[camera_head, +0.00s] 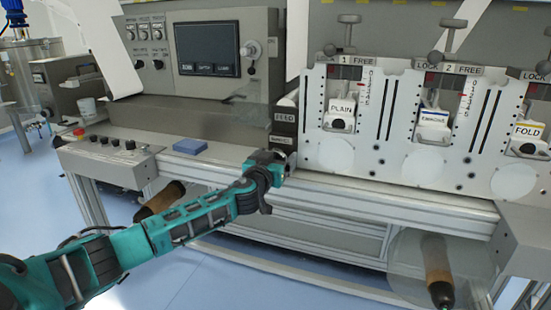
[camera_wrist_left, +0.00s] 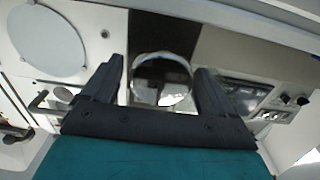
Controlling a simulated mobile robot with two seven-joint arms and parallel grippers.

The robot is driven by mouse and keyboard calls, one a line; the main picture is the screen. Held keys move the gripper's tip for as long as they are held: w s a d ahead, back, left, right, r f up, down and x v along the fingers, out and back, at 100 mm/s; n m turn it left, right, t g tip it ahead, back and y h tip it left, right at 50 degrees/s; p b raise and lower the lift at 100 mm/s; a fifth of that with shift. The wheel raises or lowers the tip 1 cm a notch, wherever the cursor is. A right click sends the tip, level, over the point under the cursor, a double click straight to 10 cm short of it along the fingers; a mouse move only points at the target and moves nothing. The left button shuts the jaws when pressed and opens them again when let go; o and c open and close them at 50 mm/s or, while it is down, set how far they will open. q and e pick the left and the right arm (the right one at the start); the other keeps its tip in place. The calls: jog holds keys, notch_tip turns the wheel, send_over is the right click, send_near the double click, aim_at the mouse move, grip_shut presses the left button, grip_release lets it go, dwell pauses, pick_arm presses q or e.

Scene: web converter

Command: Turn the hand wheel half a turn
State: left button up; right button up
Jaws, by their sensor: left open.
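My left gripper (camera_head: 272,163) is at the front of the machine, below the FEED label, at the end of the teal arm. In the left wrist view the two dark fingers (camera_wrist_left: 160,68) stand apart. A shiny round metal thing, which looks like the hand wheel (camera_wrist_left: 162,82), shows between and beyond them. I cannot tell whether the fingers touch it. In the head view the gripper hides this spot, and I cannot make out the wheel there. My right gripper is not in view.
A FEED label (camera_head: 285,115) is on a dark block above the gripper. A blue block (camera_head: 190,147) lies on the ledge to the left. A button panel (camera_head: 112,150) is further left. White plates with PLAIN (camera_head: 341,112) and FOLD (camera_head: 526,131) units stand to the right.

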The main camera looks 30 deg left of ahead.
pick_arm(q)
jog(key=shift+c, duration=0.5)
jog(key=c, duration=0.9)
